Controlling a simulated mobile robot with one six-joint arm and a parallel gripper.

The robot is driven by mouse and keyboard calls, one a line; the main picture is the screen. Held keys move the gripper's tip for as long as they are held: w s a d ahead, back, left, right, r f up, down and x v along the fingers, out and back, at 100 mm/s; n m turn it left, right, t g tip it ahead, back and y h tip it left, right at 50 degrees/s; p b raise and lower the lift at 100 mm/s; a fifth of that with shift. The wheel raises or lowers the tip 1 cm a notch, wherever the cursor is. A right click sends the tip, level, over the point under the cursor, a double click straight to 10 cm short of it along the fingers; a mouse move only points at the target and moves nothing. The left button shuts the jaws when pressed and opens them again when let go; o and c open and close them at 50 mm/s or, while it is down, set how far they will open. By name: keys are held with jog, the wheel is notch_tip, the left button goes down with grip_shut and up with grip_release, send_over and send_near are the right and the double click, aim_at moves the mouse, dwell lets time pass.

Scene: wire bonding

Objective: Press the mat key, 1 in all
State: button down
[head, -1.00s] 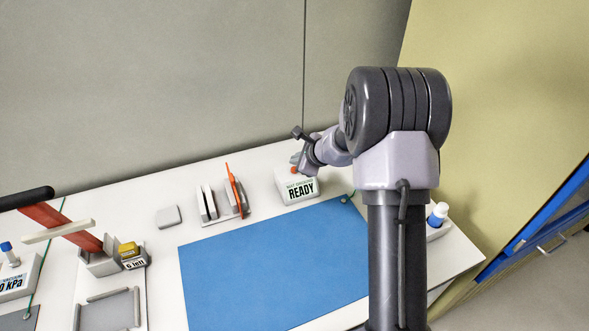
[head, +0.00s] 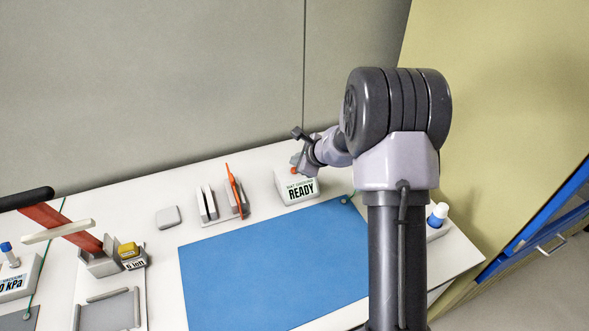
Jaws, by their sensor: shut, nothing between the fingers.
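The mat key shows as a small orange button (head: 293,170) on top of a white box (head: 299,187) whose display reads READY. The box stands at the back of the table, by the far right part of the blue mat (head: 270,265). My gripper (head: 296,161) is shut and empty, right at the orange button. It partly covers the button, and I cannot tell whether they touch.
A rack with an orange-handled tool (head: 233,188) stands left of the box, with a grey block (head: 168,217) beyond it. A red lever (head: 62,226) is at the left.

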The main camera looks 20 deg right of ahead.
jog(key=shift+f, duration=0.1)
dwell(0.4)
jog(key=shift+f+b, duration=0.35)
jog(key=shift+b, duration=0.3)
jog(key=shift+f+b, duration=0.5)
jog(key=shift+b, duration=0.1)
dwell(0.4)
jog(key=shift+r+p, duration=0.7)
jog(key=shift+r, duration=0.25)
notch_tip(320, 180, up, 5)
jog(key=p, duration=0.4)
jog(key=shift+r, duration=0.1)
dwell(0.5)
